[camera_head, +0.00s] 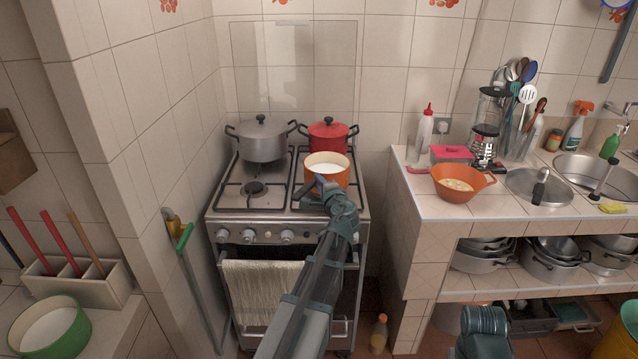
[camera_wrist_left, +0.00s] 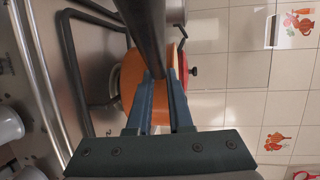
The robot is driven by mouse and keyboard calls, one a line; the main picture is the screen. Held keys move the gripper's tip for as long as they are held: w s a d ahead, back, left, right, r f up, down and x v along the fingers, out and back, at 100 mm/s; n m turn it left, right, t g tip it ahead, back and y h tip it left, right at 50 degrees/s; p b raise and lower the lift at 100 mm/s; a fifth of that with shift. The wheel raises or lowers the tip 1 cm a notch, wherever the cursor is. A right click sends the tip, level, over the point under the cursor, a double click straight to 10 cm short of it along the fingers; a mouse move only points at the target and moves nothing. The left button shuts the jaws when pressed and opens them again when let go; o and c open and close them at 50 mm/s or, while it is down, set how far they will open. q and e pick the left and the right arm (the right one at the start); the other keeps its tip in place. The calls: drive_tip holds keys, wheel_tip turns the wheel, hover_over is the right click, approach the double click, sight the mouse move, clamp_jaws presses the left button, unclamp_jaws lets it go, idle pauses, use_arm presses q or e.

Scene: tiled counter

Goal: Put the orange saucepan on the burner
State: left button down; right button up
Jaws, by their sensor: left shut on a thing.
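The orange saucepan (camera_head: 328,175), with pale contents, is over the front right burner of the stove (camera_head: 262,230). It looks upright; I cannot tell whether its base touches the grate. My left gripper (camera_head: 322,184) is at the pan's near side, shut on its dark handle. In the left wrist view, the fingers (camera_wrist_left: 158,84) close around the dark handle (camera_wrist_left: 147,32), with the orange pan wall (camera_wrist_left: 131,78) behind. The gripper and arm hide part of the front right burner. My right gripper is not in view; only part of my right arm shows at the bottom.
A red lidded pot (camera_head: 327,137) stands just behind the saucepan. A grey lidded pot (camera_head: 263,141) is on the back left. The front left burner (camera_head: 254,190) is bare. The counter at right holds an orange bowl (camera_head: 460,184).

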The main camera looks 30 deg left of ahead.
use_arm(q)
drive_tip(key=c, duration=0.7)
unclamp_jaws()
drive_tip(key=shift+c, duration=0.2)
drive_tip(key=shift+s+d, duration=0.1)
drive_tip(key=shift+s, duration=0.05)
drive_tip(key=p+v, duration=0.2)
drive_tip(key=v, duration=1.1)
drive_tip(key=shift+d, duration=0.25)
drive_tip(key=shift+s, duration=0.15)
drive_tip(key=s+d+f+n+g+h, duration=0.2)
drive_tip(key=s+d+f+g+h, duration=0.1)
drive_tip(key=d+f, duration=0.35)
drive_tip(key=s+d+f+n+g+h, duration=0.2)
drive_tip(key=s+d+f, duration=0.25)
drive_tip(key=d, duration=0.25)
drive_tip(key=s+d+f+g+h, duration=0.3)
drive_tip(key=s+d, duration=0.3)
drive_tip(key=d, duration=0.2)
drive_tip(key=s+d+f+g+h+p, duration=0.1)
drive_tip(key=s+d+f+g+h, duration=0.1)
drive_tip(key=s+d, duration=0.4)
drive_tip(key=d+f+h, duration=0.1)
drive_tip(key=d, duration=0.1)
drive_tip(key=shift+d+f+n+g, duration=0.2)
drive_tip(key=shift+d+n+g, duration=0.2)
